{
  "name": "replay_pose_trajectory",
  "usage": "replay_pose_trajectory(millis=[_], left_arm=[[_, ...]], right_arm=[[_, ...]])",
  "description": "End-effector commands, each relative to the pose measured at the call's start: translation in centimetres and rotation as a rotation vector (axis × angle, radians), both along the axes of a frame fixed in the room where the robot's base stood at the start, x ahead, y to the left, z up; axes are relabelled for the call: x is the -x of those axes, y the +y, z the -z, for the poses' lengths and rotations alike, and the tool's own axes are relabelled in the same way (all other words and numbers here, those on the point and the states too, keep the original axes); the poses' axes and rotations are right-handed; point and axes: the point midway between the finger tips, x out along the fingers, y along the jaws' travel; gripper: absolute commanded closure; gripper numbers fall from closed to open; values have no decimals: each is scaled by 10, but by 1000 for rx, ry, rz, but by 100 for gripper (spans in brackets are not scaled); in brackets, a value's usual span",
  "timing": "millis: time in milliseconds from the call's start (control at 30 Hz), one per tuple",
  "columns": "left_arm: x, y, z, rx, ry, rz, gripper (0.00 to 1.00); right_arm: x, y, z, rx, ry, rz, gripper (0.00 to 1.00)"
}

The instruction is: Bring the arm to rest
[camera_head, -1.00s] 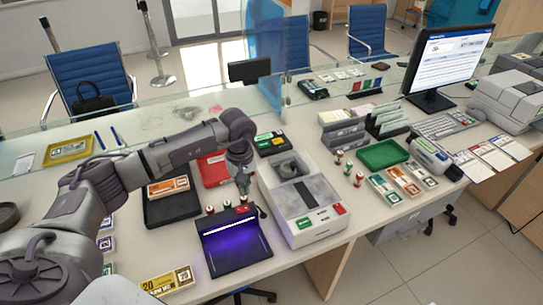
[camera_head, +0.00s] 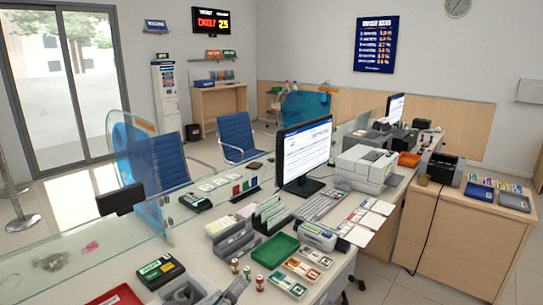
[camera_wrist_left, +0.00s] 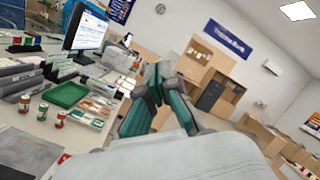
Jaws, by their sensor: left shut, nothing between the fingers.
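My left gripper (camera_wrist_left: 158,75) shows in the left wrist view, raised above the counter, with its grey and teal fingers together and nothing between them. Beyond it are the room's far wall and cabinets. The head view now shows neither of my arms. The counter (camera_head: 200,255) crosses the lower part of the head view. My right gripper is in neither current view.
A green tray (camera_head: 275,250), small stamps (camera_head: 247,272), a monitor (camera_head: 303,155), a keyboard (camera_head: 320,204) and a printer (camera_head: 365,165) stand on the counter. A glass screen (camera_head: 150,200) runs along it.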

Motion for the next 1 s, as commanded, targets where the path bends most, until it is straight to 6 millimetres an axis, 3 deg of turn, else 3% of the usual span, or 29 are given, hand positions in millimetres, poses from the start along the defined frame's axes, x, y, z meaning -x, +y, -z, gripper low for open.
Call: replay_pose_trajectory(millis=[67,167,300,367,500,600,900,1000], left_arm=[[-1,35,11,288,212,-139,100],[7,81,43,632,479,-322,100],[49,129,113,1075,845,-599,100],[75,140,141,1230,980,-715,100],[133,148,186,1474,1207,-936,100],[169,148,205,1588,1324,-1066,100],[266,135,232,1804,1585,-1421,100],[255,135,261,1791,1584,-1427,100]], right_arm=[[0,0,0,0,0,0,60],[0,0,0,0,0,0,60],[0,0,0,0,0,0,60],[0,0,0,0,0,0,60],[0,0,0,0,0,0,60],[0,0,0,0,0,0,60],[0,0,0,0,0,0,60],[0,0,2,0,-1,0,60]])
